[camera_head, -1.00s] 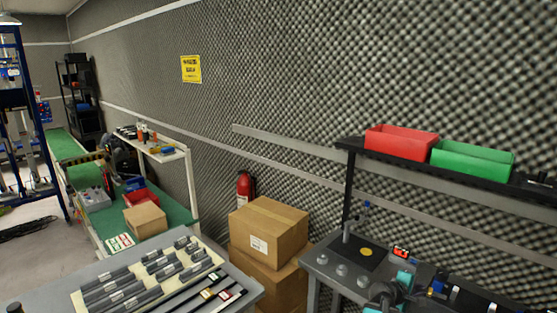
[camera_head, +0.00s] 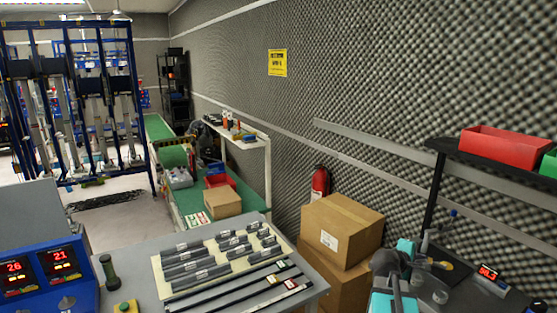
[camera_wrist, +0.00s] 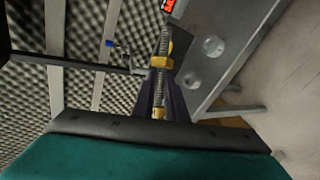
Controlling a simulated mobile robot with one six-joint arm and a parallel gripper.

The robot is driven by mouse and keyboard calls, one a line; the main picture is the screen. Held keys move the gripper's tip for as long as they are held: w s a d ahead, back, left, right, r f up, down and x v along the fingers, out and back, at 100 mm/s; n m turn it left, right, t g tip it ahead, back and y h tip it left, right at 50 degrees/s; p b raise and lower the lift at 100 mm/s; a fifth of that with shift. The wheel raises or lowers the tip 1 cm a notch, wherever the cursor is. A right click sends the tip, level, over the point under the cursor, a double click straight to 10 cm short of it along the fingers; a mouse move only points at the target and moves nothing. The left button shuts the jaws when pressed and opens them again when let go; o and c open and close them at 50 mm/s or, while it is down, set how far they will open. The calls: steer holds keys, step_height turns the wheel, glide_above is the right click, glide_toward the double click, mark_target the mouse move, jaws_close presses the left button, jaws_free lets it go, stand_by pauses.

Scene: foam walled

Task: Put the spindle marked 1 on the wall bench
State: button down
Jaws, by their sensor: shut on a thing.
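My gripper (camera_wrist: 160,92) is shut on a slim spindle (camera_wrist: 164,45) with a threaded grey shaft and brass-coloured parts. The spindle is held off any surface, and no number on it is readable. My teal arm shows at the lower right in the head view, where its wrist hides much of the spindle. A grey bench (camera_head: 428,290) stands against the foam wall at the right, partly hidden by my arm. Another wall-side bench with a green top (camera_head: 188,200) stands further back. I cannot tell from a label which is the wall bench.
A grey table (camera_head: 140,270) in front holds a cream tray (camera_head: 163,284) of several dark cylinders. Stacked cardboard boxes (camera_head: 340,230) stand between it and the right bench. A stand, a red display (camera_head: 488,272) and a shelf with a red bin (camera_head: 503,146) are at the right.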

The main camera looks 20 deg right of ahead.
steer(key=w+a+r+n+t+y+b, duration=0.1)
steer(key=w+a+r+n+t+b, duration=0.1)
steer(key=w+a, duration=0.75)
steer(key=w+a+r+n+t+y+b, duration=0.25)
steer(key=w+a, duration=0.35)
steer(key=a, duration=0.7)
steer(key=w+a+r+n+t+y, duration=0.1)
steer(key=a+n+y, duration=0.1)
steer(key=a, duration=0.6)
steer(key=w+a+r+n+t+y+b, duration=0.1)
steer(key=w+a+r+n+y, duration=0.1)
steer(key=a, duration=0.7)
steer(key=w+a+r+n+t+y, duration=0.1)
steer(key=a+n+y, duration=0.3)
steer(key=a, duration=0.4)
steer(key=shift+w+a+r+n+b, duration=0.3)
steer(key=shift+w+a+r+n, duration=0.1)
steer(key=shift+w+r+n, duration=0.3)
steer(key=shift+s+t, duration=0.1)
steer(key=shift+t, duration=0.15)
